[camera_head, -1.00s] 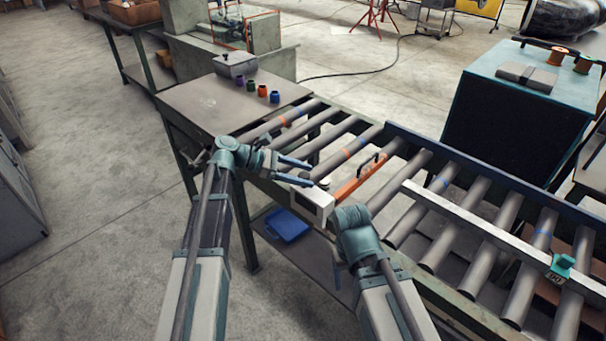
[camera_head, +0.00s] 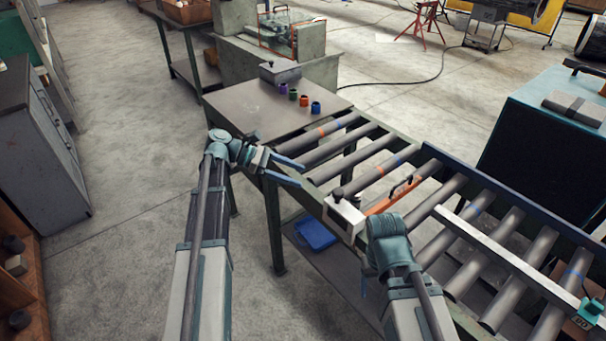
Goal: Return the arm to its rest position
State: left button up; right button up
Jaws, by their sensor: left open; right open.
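My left gripper (camera_head: 302,174) is open and empty, with its two blue fingers apart at the near left edge of the roller conveyor (camera_head: 425,163). My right arm's wrist (camera_head: 388,245) is bent down in front of the conveyor's near side. Only a small blue finger part of my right gripper (camera_head: 363,288) shows below the wrist; the rest is hidden, and I see nothing held in it. A white box (camera_head: 343,216) with a dark knob stands at the conveyor's near edge, just left of that wrist. The flanged pipe cannot be clearly identified.
An orange level-like tool (camera_head: 392,197) lies behind the white box. A metal table (camera_head: 235,110) at the conveyor's left end holds a grey box (camera_head: 280,72) and several coloured cups. A blue bin (camera_head: 316,234) sits on the lower shelf.

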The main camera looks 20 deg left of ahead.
dwell(0.4)
pick_arm(q)
jog(key=s+d+f+m+g+y, duration=0.1)
jog(key=s+d+f+m+y, duration=0.2)
jog(key=s+f+m+y, duration=0.6)
jog(key=s+d+f+m+g+y, duration=0.15)
jog(key=s+f+m+y, duration=0.35)
jog(key=m, duration=0.5)
jog(key=s+d+m, duration=0.4)
jog(key=s+d, duration=0.2)
jog(key=d, duration=0.5)
jog(key=shift+s+r+m+y, duration=0.3)
jog(key=shift+s, duration=0.05)
